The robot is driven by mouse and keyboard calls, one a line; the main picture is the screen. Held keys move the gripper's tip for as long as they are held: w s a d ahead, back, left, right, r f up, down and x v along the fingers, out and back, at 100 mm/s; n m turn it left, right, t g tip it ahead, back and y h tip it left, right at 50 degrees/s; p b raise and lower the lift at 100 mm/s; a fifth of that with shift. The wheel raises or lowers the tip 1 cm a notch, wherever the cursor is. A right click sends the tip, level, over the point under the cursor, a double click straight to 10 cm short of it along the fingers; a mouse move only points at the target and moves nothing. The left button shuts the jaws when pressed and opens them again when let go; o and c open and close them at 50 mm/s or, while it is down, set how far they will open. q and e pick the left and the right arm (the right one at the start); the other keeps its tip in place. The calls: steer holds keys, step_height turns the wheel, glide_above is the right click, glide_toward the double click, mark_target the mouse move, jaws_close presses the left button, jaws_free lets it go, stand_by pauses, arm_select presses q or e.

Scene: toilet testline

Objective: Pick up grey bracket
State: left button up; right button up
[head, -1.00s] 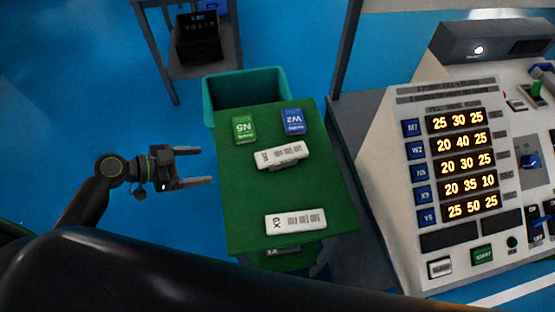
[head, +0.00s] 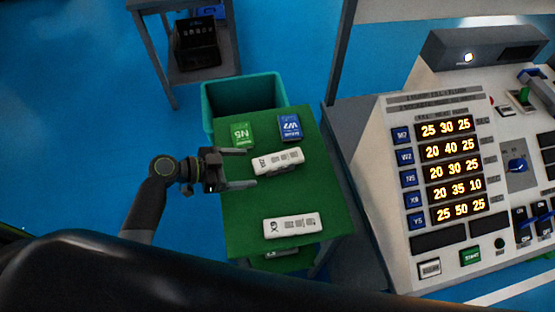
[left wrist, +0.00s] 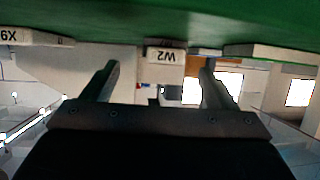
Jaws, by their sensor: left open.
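My left gripper (head: 252,168) is open and empty at the left edge of the green table (head: 325,192), its fingers pointing right. A pale grey-white labelled piece (head: 280,160) lies just beyond the fingertips. In the left wrist view, seen upside down, a piece marked W2 (left wrist: 165,54) is between the open fingers (left wrist: 158,78), farther out. I cannot tell which piece is the grey bracket. My right gripper is not in view.
A green box (head: 242,133) and a blue box (head: 289,127) lie at the table's back. A teal bin (head: 245,95) stands behind it. A console (head: 450,180) with lit numbers stands at the right. A dark printer-like device (head: 196,45) is on a stand behind.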

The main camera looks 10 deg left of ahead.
mark_target(259, 164)
arm_select(q)
steer(key=shift+w+d+f, duration=0.2)
steer(key=shift+w+d, duration=0.1)
steer(key=shift+d, duration=0.35)
steer(key=shift+w+d+p, duration=0.3)
steer(key=shift+d+p, duration=0.05)
steer(key=shift+p, duration=0.1)
steer(key=p+x, duration=0.1)
steer(key=x, duration=0.2)
steer(key=shift+w+a, duration=0.1)
steer(key=shift+w, duration=0.1)
steer(key=shift+w+d+f+p, duration=0.25)
steer(key=shift+d+f+p, duration=0.1)
steer(key=shift+d+f, duration=0.15)
steer(key=shift+r, duration=0.1)
steer(key=c, duration=1.1)
steer(key=shift+o, duration=0.2)
